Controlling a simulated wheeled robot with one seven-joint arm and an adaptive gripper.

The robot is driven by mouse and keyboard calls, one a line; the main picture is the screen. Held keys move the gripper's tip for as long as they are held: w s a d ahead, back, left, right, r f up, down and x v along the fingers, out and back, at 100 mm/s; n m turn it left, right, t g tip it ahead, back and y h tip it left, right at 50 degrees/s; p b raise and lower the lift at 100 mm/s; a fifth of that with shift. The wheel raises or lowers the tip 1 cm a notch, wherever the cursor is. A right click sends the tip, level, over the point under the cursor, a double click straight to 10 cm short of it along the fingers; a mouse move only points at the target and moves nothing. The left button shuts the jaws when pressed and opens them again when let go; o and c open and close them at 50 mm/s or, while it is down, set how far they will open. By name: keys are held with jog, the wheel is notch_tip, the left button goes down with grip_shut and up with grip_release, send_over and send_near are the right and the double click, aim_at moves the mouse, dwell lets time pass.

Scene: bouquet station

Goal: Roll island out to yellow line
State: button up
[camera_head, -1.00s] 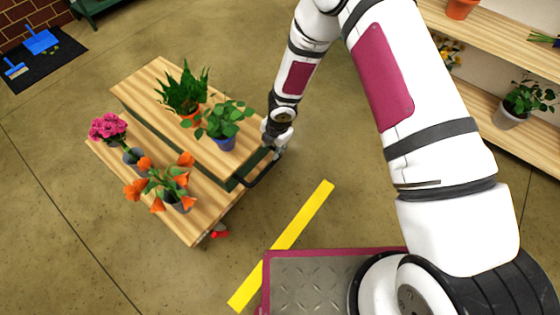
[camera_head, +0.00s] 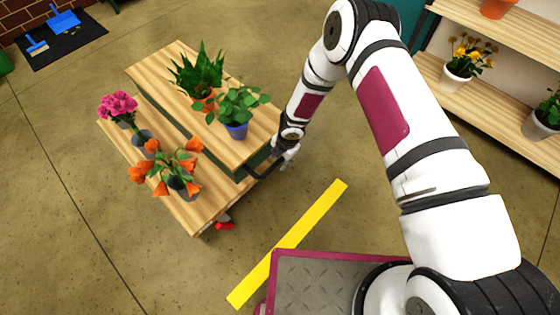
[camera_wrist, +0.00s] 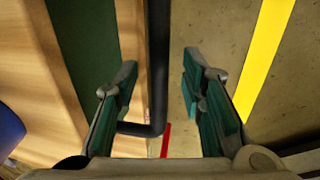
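The island (camera_head: 160,75) is a two-level wooden bench on wheels with green sides and potted plants on it. A dark handle bar (camera_head: 265,174) runs along its near right end. The yellow line (camera_head: 290,243) lies on the floor, with bare floor between it and the island. My gripper (camera_head: 287,153) is at the handle. In the wrist view my gripper (camera_wrist: 158,90) has its fingers apart, with the handle bar (camera_wrist: 158,65) showing between them and a gap on each side. The yellow line (camera_wrist: 265,55) also shows there, to the right.
A red part (camera_head: 224,225) shows low at the island's near corner. Orange flowers (camera_head: 165,170), pink flowers (camera_head: 118,105) and green plants (camera_head: 238,108) stand on the island. Wooden shelves (camera_head: 520,125) with pots are at the right. A dark mat (camera_head: 60,38) lies at the far left.

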jog(key=shift+f, duration=0.4)
grip_shut()
